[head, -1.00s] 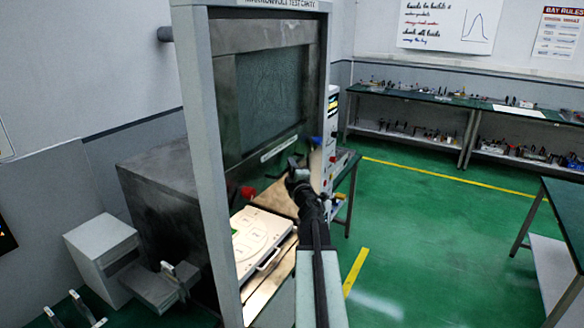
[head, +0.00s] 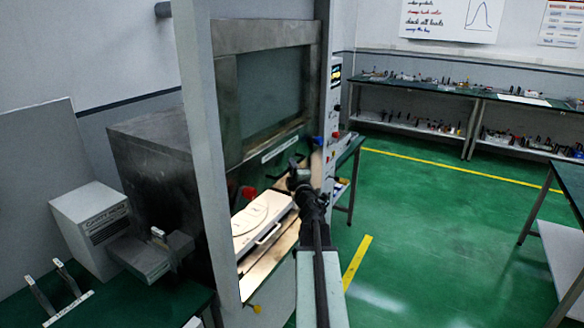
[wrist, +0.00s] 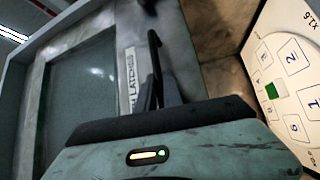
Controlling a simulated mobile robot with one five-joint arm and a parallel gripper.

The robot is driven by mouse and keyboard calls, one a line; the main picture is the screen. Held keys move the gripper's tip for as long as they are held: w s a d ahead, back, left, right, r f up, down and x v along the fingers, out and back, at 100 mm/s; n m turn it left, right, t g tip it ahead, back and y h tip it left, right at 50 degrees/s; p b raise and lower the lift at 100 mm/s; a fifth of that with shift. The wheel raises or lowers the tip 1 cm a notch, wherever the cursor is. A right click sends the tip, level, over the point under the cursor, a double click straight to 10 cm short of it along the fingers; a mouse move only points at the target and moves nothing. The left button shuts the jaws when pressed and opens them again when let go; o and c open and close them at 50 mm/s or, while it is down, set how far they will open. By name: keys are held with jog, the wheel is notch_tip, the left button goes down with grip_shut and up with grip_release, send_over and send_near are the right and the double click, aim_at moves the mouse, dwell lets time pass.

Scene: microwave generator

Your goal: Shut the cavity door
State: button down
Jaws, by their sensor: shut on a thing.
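The cavity door (head: 262,138) is a grey metal-framed sliding panel with a window, partly raised in its tall frame (head: 205,150). An opening shows below its lower edge. In the wrist view the door (wrist: 82,100) fills the left side, with a white label ending in "LATCHES" (wrist: 128,82). My gripper (head: 298,168) is at the door's lower right, just below its label strip. In the wrist view my dark gripper fingers (wrist: 155,75) are close together beside the label, at the door's lower edge. The exact gripped part is mostly hidden.
A white tray with a handle (head: 262,222) lies in the opening; its numbered face (wrist: 290,75) shows in the wrist view. A red object (head: 249,193) stands behind it. A grey box (head: 92,222) is at left. Green benches (head: 440,92) stand at the back right, with free green floor before them.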

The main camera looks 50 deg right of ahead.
notch_tip(320, 180, down, 34)
jog(key=b, duration=3.1)
jog(key=shift+s+d, duration=0.15)
jog(key=shift+s, duration=0.05)
jog(key=c, duration=1.5)
grip_release()
jog(key=shift+w+f, duration=0.1)
jog(key=shift+f, duration=0.15)
jog(key=shift+r, duration=0.1)
